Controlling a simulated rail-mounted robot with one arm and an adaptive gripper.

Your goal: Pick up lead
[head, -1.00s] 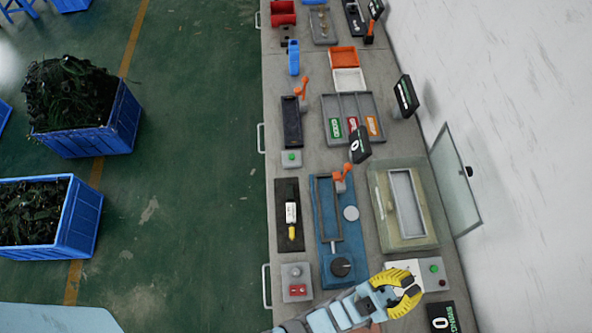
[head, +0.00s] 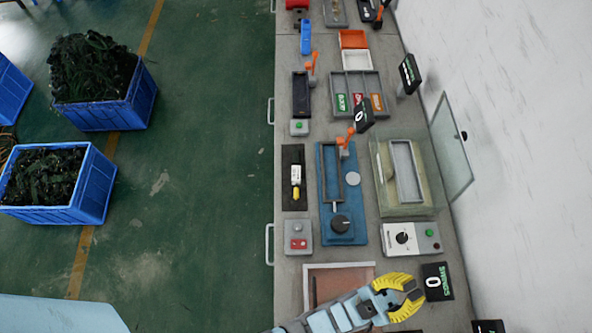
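Tangled dark leads fill a blue crate (head: 120,113) at the upper left and a second blue crate (head: 62,211) below it. Single leads cannot be made out in the dark heaps (head: 93,66) and (head: 43,177). A small white and yellow piece (head: 296,181) lies on a black plate on the bench. My gripper (head: 418,290) has yellow fingers and is over the bench at the lower right, far from the crates. Its fingertips are apart, with nothing seen between them.
The grey bench (head: 290,257) carries a blue fixture (head: 343,228), a glass-walled box (head: 410,205) with an open clear door (head: 452,147), a sorting tray (head: 355,84) and a white-framed tray (head: 312,270). Black displays stand at the wall side. Green floor (head: 200,200) between crates and bench is clear.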

